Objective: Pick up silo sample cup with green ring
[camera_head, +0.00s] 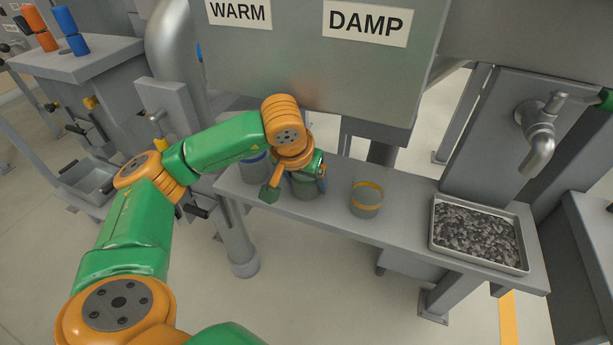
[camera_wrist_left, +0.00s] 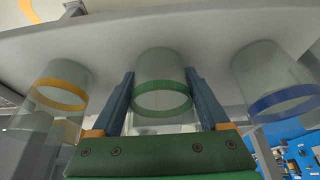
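The sample cup with the green ring (camera_wrist_left: 163,98) is clear and stands upright on the grey shelf. In the head view it (camera_head: 306,184) is largely hidden by my left gripper (camera_head: 297,184). In the left wrist view my left gripper (camera_wrist_left: 160,88) has one finger on each side of this cup, close along its walls. I cannot tell whether the fingers press on it. The cup's base appears to rest on the shelf, level with its neighbours. My right gripper is not in view.
A yellow-ringed cup (camera_head: 367,198) stands to the right on the shelf (camera_head: 405,215), and a blue-ringed cup (camera_head: 253,168) to the left. A tray of dark granules (camera_head: 437,240) lies farther right below a tap (camera_head: 540,140). The silo panel (camera_head: 310,60) hangs behind.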

